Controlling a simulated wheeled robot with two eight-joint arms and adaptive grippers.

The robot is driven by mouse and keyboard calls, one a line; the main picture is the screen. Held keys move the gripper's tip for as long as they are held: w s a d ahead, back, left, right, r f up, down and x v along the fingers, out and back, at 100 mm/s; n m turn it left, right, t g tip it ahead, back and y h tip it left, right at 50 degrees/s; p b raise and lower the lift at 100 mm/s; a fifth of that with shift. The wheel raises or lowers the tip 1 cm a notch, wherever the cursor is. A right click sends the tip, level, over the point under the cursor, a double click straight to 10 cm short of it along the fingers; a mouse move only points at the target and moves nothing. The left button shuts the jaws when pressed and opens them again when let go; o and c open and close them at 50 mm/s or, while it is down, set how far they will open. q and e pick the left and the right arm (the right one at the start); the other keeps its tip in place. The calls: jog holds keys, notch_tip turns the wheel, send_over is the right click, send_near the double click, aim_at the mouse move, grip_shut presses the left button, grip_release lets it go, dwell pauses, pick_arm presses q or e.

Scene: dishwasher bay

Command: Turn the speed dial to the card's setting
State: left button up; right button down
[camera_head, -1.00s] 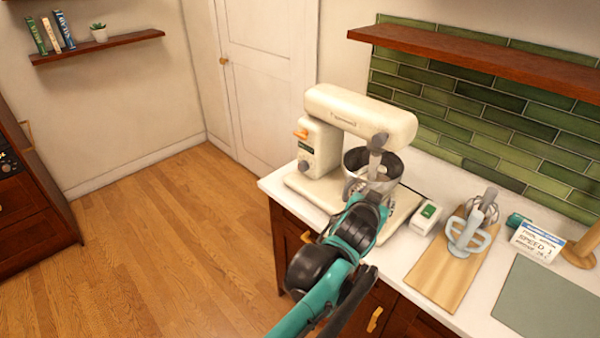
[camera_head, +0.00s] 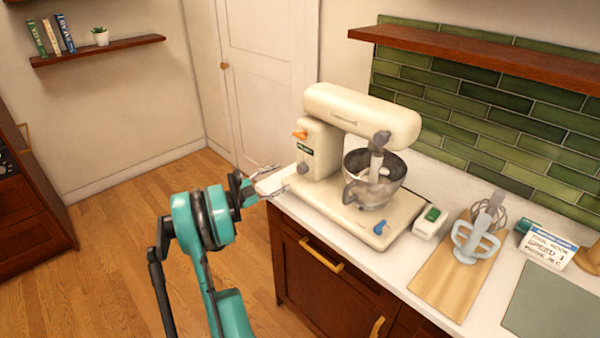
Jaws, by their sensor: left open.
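The cream stand mixer (camera_head: 345,118) stands on the counter. A round grey dial (camera_head: 304,168) sits on its side, below a small dark label and an orange lever (camera_head: 300,134). A blue knob (camera_head: 380,227) is on the base's front. The white and blue card (camera_head: 547,250) stands at the right; its text seems to read "SPEED 1", but the number is small. My left gripper (camera_head: 270,182) is open and empty, just left of the mixer, its fingers pointing towards the dial side and apart from the dial. My right gripper is not in view.
The steel bowl (camera_head: 364,190) is under the mixer head. A white box with a green switch (camera_head: 431,220) stands beside the base. A wooden board (camera_head: 445,285) with mixer attachments (camera_head: 473,243) and a grey-green mat (camera_head: 555,305) lie further right. A shelf (camera_head: 480,52) overhangs the back.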

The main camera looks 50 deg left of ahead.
aim_at(299, 170)
pick_arm(q)
jog(key=shift+w+f, duration=0.25)
jog(key=shift+w, duration=0.05)
jog(key=w+b, duration=0.2)
jog(key=w, duration=0.4)
jog(key=shift+w+d, duration=0.1)
jog(key=shift+w+r, duration=0.15)
jog(key=shift+w, duration=0.3)
jog(key=c, duration=1.2)
